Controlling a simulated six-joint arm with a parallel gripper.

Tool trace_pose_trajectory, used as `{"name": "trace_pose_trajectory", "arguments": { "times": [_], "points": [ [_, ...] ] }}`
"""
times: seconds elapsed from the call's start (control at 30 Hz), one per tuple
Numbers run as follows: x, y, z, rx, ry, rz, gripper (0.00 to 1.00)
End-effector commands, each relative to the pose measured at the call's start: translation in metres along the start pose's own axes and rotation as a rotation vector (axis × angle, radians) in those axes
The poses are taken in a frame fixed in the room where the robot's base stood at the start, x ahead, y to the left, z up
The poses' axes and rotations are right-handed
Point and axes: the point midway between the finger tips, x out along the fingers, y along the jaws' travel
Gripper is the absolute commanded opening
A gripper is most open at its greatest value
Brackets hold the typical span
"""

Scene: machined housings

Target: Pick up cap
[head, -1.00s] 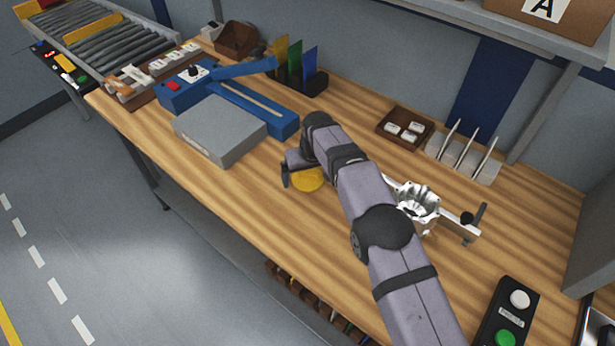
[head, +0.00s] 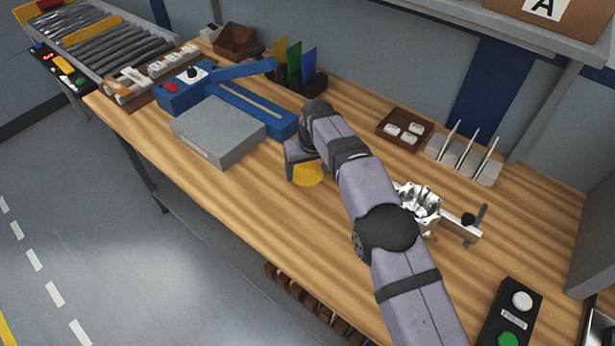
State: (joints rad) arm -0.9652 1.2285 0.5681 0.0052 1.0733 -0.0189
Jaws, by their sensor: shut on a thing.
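The cap looks like a flat yellow disc (head: 309,176) at the middle of the wooden bench. My gripper (head: 294,171) is at its left and upper edge, shut on it. The wrist hides the far side of the cap and much of the jaws. I cannot tell whether the cap touches the bench or is just above it.
A silver machined housing (head: 420,200) in a fixture stands right of my arm. A grey box (head: 218,132) and a blue sealer-like device (head: 240,108) stand to the left. A brown tray (head: 404,130) lies behind. The bench front left of the cap is clear.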

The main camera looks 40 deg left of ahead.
Motion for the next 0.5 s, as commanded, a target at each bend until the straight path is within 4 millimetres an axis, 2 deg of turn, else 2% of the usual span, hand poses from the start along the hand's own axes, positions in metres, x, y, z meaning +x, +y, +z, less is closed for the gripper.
{"name": "trace_pose_trajectory", "arguments": {
  "times": [0.3,0.5],
  "points": [
    [-0.052,0.000,-0.015,0.000,0.001,0.000,0.50],
    [-0.065,0.000,-0.018,0.000,0.000,0.000,0.50]
  ]
}}
